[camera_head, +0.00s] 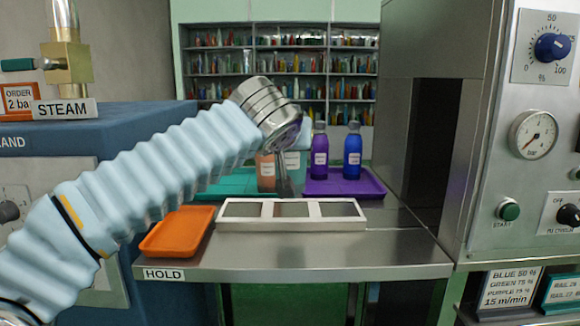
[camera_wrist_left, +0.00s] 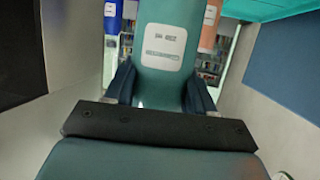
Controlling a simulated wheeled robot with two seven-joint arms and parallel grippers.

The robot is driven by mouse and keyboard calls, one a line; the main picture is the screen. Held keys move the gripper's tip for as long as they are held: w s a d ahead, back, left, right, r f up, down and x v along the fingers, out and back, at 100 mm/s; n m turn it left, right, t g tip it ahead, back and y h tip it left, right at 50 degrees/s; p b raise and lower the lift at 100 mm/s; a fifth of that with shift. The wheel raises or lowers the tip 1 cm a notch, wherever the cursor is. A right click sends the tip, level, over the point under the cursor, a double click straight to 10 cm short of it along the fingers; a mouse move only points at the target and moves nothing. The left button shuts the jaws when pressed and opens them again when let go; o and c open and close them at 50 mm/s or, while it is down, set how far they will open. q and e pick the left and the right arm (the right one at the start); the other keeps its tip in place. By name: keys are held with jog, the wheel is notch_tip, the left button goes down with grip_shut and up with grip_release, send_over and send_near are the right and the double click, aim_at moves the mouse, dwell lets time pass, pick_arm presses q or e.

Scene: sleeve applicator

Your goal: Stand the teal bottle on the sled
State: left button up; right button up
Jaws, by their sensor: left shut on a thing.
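The teal bottle (camera_wrist_left: 163,88), with a white label, is between the two fingers of my left gripper (camera_wrist_left: 162,92) in the left wrist view. The gripper is shut on it. In the head view my left gripper (camera_head: 286,182) points down behind the sled, and only a piece of the teal bottle with its label (camera_head: 292,160) shows past it. I cannot tell whether the bottle's base touches the tray. The sled (camera_head: 314,209), a white frame with grey panels, lies empty on the steel table. My right gripper is not in view.
An orange bottle (camera_head: 266,172) stands left of the gripper. A purple bottle (camera_head: 319,155) and a blue bottle (camera_head: 352,155) stand on a purple tray (camera_head: 345,187). A teal tray (camera_head: 225,184) and an empty orange tray (camera_head: 178,232) lie left. A steel machine (camera_head: 435,60) bounds the right.

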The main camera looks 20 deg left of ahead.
aim_at(290, 164)
pick_arm(q)
jog(key=f, duration=0.1)
jog(key=w+f, duration=0.1)
jog(key=f, duration=0.2)
jog(key=shift+w+a+f, duration=0.25)
jog(key=shift+w, duration=0.15)
jog(key=shift+f, duration=0.35)
jog(key=shift+f+b, duration=0.1)
jog(key=shift+b, duration=0.25)
jog(key=o, duration=1.3)
